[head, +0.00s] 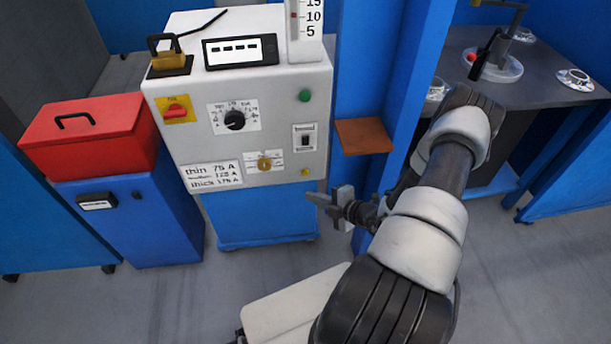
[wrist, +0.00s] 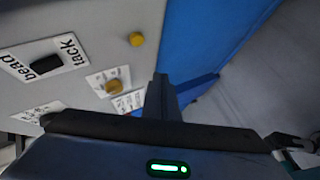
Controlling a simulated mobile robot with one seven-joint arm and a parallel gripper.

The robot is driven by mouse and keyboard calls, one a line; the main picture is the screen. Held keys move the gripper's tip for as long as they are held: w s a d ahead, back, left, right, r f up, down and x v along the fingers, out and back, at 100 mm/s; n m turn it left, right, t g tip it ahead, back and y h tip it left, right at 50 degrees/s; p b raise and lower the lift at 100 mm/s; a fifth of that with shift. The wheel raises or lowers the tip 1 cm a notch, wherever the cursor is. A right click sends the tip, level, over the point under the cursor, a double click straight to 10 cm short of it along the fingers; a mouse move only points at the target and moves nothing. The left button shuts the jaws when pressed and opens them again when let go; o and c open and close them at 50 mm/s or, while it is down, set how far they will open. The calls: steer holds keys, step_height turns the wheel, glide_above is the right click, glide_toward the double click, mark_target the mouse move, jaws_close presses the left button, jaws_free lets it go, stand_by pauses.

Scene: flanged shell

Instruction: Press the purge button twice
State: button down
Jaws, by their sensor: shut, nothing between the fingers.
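The white welding machine (head: 245,80) has a small yellow button (head: 305,171) low on the right of its front. No purge label is readable, so I cannot confirm which button it is. The yellow button also shows in the wrist view (wrist: 137,39), with bare panel around it. A green button (head: 304,96) sits higher on the same side. My gripper (head: 316,198) is shut and empty, slightly below and right of the yellow button. In the wrist view its fingers (wrist: 160,82) appear apart from the button; the exact gap is unclear.
A gold knob (head: 264,163) is left of the yellow button, and a bead/tack rocker switch (head: 305,140) is above it. A brown shelf (head: 363,136) juts out to the right. A red toolbox (head: 85,135) on a blue cabinet stands left. A grey table (head: 545,75) is at right.

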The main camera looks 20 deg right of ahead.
steer(key=shift+w+d+b, duration=0.25)
steer(key=shift+w, duration=0.65)
steer(key=shift+w+d+b, duration=0.25)
steer(key=shift+w, duration=0.7)
steer(key=shift+w+d+b, duration=0.25)
steer(key=shift+w, duration=0.65)
steer(key=shift+w, duration=0.15)
steer(key=shift+w+d, duration=0.15)
steer(key=shift+w, duration=0.1)
steer(key=shift+w+d+b, duration=0.15)
steer(key=shift+w+b, duration=0.2)
steer(key=shift+w, duration=0.15)
stand_by(0.4)
stand_by(0.4)
steer(key=shift+s+a+p, duration=0.25)
steer(key=shift+s+p, duration=0.1)
steer(key=shift+s, duration=0.55)
steer(key=shift+s+a+p, duration=0.25)
steer(key=shift+s+p, duration=0.05)
steer(key=shift+s, duration=0.5)
steer(key=shift+s+a+p, duration=0.2)
steer(key=shift+s+p, duration=0.05)
steer(key=shift+s, duration=0.55)
steer(key=shift+s+a+p, duration=0.25)
steer(key=shift+s+p, duration=0.05)
steer(key=shift+s, duration=0.5)
